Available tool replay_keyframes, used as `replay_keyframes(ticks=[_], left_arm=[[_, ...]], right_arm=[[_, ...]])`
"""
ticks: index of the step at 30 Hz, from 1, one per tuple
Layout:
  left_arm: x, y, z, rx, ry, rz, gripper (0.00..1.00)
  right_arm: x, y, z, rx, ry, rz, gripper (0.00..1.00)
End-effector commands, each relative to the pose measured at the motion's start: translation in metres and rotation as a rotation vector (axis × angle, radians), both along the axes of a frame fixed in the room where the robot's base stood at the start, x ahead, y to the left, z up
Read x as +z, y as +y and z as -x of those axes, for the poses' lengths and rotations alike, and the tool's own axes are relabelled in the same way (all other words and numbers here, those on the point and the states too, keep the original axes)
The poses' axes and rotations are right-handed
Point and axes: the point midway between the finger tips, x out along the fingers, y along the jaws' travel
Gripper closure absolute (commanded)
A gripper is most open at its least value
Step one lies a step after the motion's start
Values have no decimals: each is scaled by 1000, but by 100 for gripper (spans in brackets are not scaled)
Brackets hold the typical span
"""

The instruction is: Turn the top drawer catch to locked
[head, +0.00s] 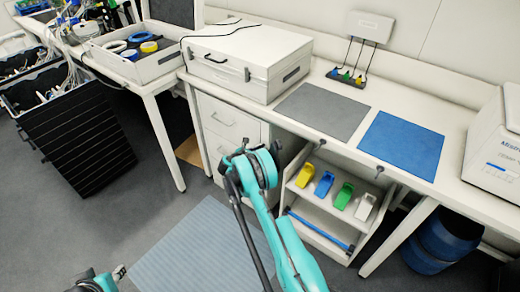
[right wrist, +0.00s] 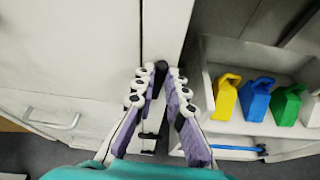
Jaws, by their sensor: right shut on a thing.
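The white drawer cabinet (head: 228,122) stands under the bench, with pale handles on its drawer fronts. One handle (right wrist: 58,122) also shows at left in the right wrist view. My right gripper (right wrist: 165,80) is shut on a small dark catch (right wrist: 174,73), set by a vertical seam in white panels. The fingers hide much of the catch, so I cannot tell its turn position. In the head view my teal right wrist covers this spot beside the cabinet. My left gripper (head: 119,272) shows only partly at the bottom left; its jaw state is unclear.
A white case (head: 245,60), grey mat (head: 322,110) and blue mat (head: 402,144) lie on the bench. A black crate (head: 75,145) stands left.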

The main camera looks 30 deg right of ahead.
Motion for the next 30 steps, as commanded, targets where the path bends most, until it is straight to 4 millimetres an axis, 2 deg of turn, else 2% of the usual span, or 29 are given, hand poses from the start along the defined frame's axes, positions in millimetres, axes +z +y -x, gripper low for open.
replay_keyframes(ticks=[30], left_arm=[[0,0,0,0,0,0,67]], right_arm=[[-14,-8,20,0,-854,-354,100]])
